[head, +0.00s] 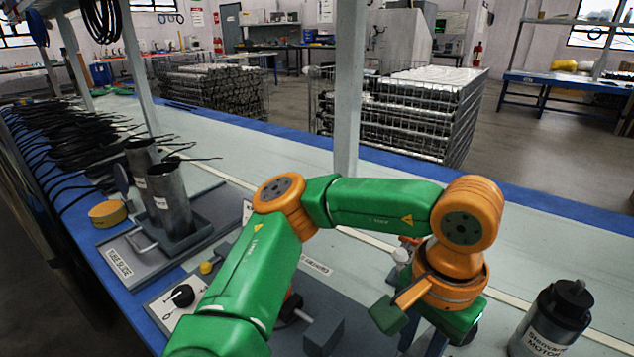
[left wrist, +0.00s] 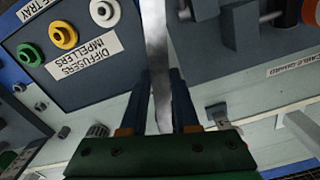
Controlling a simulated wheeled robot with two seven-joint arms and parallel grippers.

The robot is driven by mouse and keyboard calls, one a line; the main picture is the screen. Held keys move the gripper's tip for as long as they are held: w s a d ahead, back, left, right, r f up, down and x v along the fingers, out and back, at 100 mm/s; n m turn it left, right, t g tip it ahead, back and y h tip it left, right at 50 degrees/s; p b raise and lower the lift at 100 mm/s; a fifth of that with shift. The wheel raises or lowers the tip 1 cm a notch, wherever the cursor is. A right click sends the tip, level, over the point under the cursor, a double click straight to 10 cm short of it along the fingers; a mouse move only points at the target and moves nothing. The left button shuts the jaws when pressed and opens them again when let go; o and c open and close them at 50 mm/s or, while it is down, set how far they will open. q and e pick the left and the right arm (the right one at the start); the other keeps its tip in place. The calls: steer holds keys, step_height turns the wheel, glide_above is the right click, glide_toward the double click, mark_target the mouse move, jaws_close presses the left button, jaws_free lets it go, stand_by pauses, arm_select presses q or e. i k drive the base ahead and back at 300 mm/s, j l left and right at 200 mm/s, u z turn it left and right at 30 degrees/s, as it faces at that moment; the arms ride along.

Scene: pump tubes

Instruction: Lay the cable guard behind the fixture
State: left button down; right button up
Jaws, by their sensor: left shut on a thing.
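The cable guard (left wrist: 158,50) is a long, narrow, silvery metal strip. In the left wrist view it runs from the top edge down between the blue fingers of my left gripper (left wrist: 161,85), which is shut on it. In the head view my left gripper (head: 421,342) points down at the lower middle; the strip cannot be made out there. The fixture, a dark grey block with a rod (left wrist: 238,28), is right of the strip in the left wrist view, apart from it. In the head view my arm hides much of the fixture (head: 322,332). My right gripper is not in view.
A grey tray (head: 205,232) holds two upright metal tubes (head: 172,205). A dark motor (head: 556,318) stands at the right. A labelled panel (left wrist: 85,75) carries white, yellow and green rings. A post (head: 348,90) rises at the bench's far edge. The bench right of my arm is largely clear.

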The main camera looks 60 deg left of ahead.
mark_target(316, 250)
steer(key=k+j+z, duration=0.15)
steer(key=j, duration=0.2)
steer(key=j+z, duration=0.1)
steer(key=j, duration=0.2)
steer(key=k+j+z, duration=0.15)
steer(key=j, duration=1)
